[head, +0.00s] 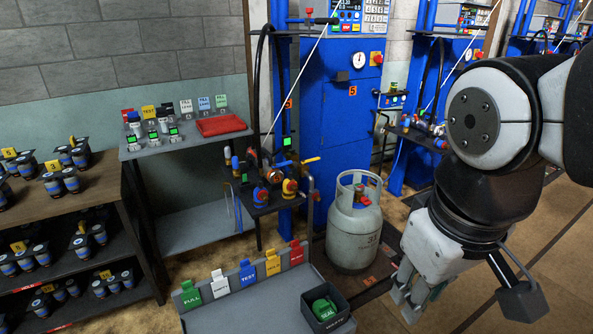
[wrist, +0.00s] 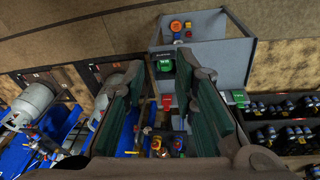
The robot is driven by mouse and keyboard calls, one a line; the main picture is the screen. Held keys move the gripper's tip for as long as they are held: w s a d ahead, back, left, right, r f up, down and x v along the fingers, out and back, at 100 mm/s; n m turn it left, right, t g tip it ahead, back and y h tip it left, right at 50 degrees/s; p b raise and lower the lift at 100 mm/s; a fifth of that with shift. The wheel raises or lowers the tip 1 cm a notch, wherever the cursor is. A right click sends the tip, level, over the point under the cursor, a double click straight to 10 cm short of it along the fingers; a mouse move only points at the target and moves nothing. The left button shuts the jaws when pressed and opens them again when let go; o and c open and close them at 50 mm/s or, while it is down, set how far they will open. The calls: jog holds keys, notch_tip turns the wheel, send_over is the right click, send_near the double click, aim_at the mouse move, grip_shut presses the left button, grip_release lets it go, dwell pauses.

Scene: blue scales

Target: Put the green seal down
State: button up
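The green seal (head: 324,308) lies in a small dark box (head: 345,306) at the right end of the grey cart top, at the bottom of the head view. In the wrist view the green seal (wrist: 184,67) shows ahead, between the finger ends. My gripper (head: 411,302) hangs to the right of the box and apart from it, pointing down. Its fingers also show in the wrist view (wrist: 168,76), spread wide with nothing between them. The lower edge of the box is cut off in the head view.
A row of coloured tags (head: 247,273) stands along the cart's back edge. A grey gas cylinder (head: 353,230) stands behind the box. The grey cart top (head: 255,312) is clear left of the box. Shelves with dark canisters (head: 70,235) stand at left.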

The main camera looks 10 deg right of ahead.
jog(key=s, duration=0.1)
jog(key=s+a+m+y, duration=0.1)
jog(key=s, duration=0.1)
jog(key=shift+s+a+m, duration=0.15)
jog(key=shift+s+m, duration=0.05)
jog(key=shift+m, duration=0.1)
jog(key=shift+r, duration=0.1)
notch_tip(320, 180, up, 9)
jog(key=t+p, duration=0.2)
jog(key=p, duration=0.5)
jog(key=shift+p, duration=0.3)
